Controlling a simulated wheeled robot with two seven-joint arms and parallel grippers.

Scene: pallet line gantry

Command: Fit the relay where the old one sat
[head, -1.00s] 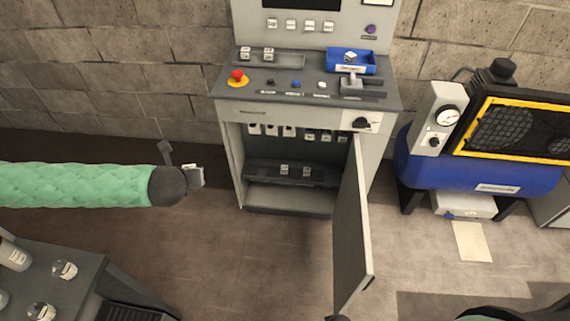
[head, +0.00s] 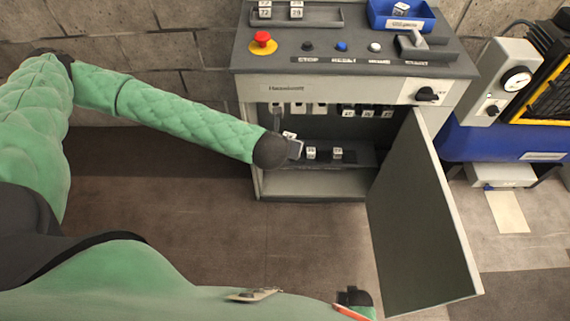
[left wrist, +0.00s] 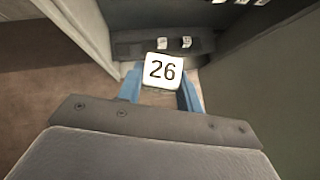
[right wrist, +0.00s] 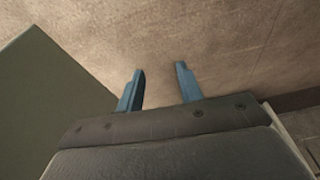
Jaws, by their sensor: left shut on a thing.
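My left gripper (left wrist: 160,88) is shut on a white relay marked 26 (left wrist: 162,71). In the head view the left gripper (head: 296,146) is at the front left of the open cabinet (head: 252,150), and the relay shows small above it. Beyond it, a dark rack (head: 357,155) low in the cabinet carries two white relays (head: 311,153) (head: 337,153), which also show in the left wrist view (left wrist: 162,43). A row of white and dark units (head: 320,109) hangs under the cabinet top. My right gripper (right wrist: 158,88) is open and empty above the floor.
The cabinet door (head: 420,220) stands open on the right and reaches far forward. On top are a grey tray (head: 325,15) with two relays, a blue bin (head: 400,18) holding one, and a red button (head: 262,40). A blue compressor (head: 490,140) stands at right.

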